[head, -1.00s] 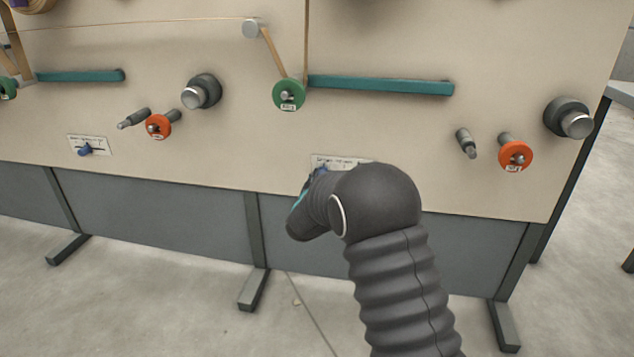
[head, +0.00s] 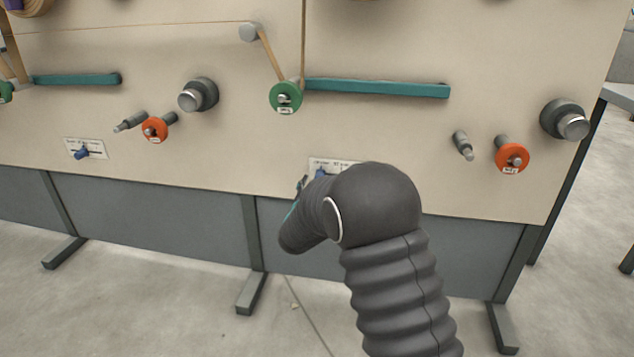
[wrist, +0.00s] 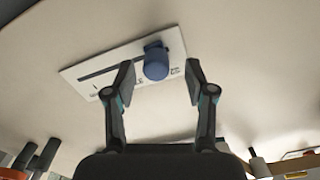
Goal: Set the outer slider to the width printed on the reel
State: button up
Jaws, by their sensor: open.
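A blue slider knob (wrist: 156,62) stands on a white scale plate (wrist: 100,68) with a dark slot and printed marks, too small to read surely. My gripper (wrist: 160,78) is open, with one finger on either side of the knob; I cannot tell whether either finger touches it. In the head view my arm partly hides this plate (head: 330,163), and the knob (head: 320,174) shows just beside my gripper (head: 301,185). A second blue slider (head: 82,153) sits on a plate at the left. A green reel (head: 285,97) and orange reels (head: 512,156) (head: 155,130) carry white labels, unreadable here.
Teal bars (head: 380,87) and dark round knobs (head: 565,119) stick out from the beige panel (head: 400,130). A tape runs down to the green reel. Grey legs (head: 250,290) stand on the floor below. The panel around the slider plate is clear.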

jog(key=s+a, duration=0.1)
jog(key=s, duration=0.7)
jog(key=shift+s, duration=0.3)
